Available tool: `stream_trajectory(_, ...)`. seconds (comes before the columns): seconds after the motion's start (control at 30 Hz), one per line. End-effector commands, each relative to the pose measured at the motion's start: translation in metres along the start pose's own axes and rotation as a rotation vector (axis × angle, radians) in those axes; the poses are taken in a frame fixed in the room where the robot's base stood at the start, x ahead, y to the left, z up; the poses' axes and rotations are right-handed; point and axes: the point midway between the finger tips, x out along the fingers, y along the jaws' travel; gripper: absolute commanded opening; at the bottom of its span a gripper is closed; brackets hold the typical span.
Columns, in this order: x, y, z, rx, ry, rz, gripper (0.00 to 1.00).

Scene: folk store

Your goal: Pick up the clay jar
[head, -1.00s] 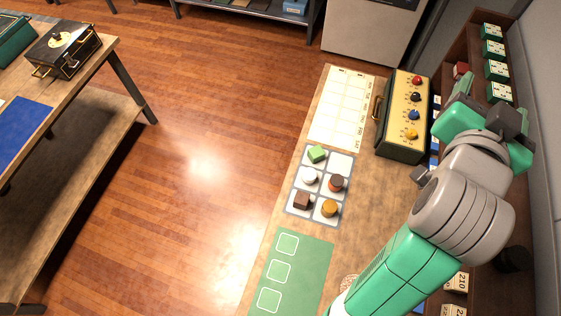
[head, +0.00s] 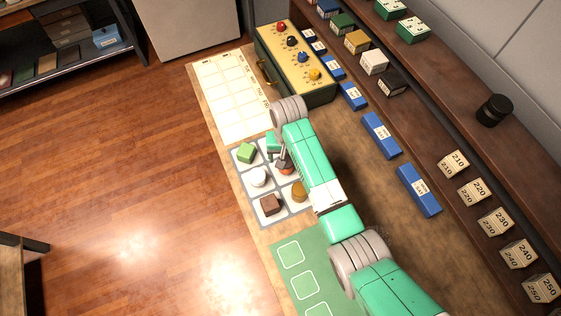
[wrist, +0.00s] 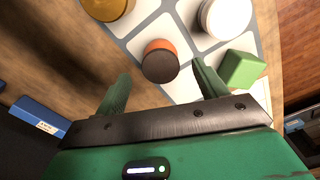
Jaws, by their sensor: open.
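The clay jar appears as a small terracotta-orange round jar with a dark top (wrist: 161,61). It stands upright in a cell of the grey-and-white grid mat (wrist: 146,10); in the head view the jar (head: 284,169) is partly hidden by my gripper. My gripper (wrist: 161,74) is open and empty, pointing down, with one finger to each side of the jar in the wrist view. I cannot tell whether the fingertips are level with the jar or above it; no contact shows.
Neighbours on the mat are a green block (head: 246,153), a white round piece (head: 258,177), a dark brown block (head: 271,204) and an ochre jar (head: 299,191). A box with coloured knobs (head: 296,62) stands behind. A green mat (head: 283,238) lies in front.

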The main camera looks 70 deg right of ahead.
Motion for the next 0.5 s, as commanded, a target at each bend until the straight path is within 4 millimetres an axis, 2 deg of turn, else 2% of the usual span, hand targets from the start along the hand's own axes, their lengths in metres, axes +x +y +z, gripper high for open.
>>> stream_trajectory(0.1, 0.006, 0.0, 0.0, 0.0, 0.001, 0.0, 0.71)
stream_trajectory(0.33, 0.046, 0.001, 0.003, 0.0, 0.001, -0.001, 0.71)
stream_trajectory(0.5, 0.053, 0.001, 0.003, -0.001, 0.003, -0.001, 0.71)
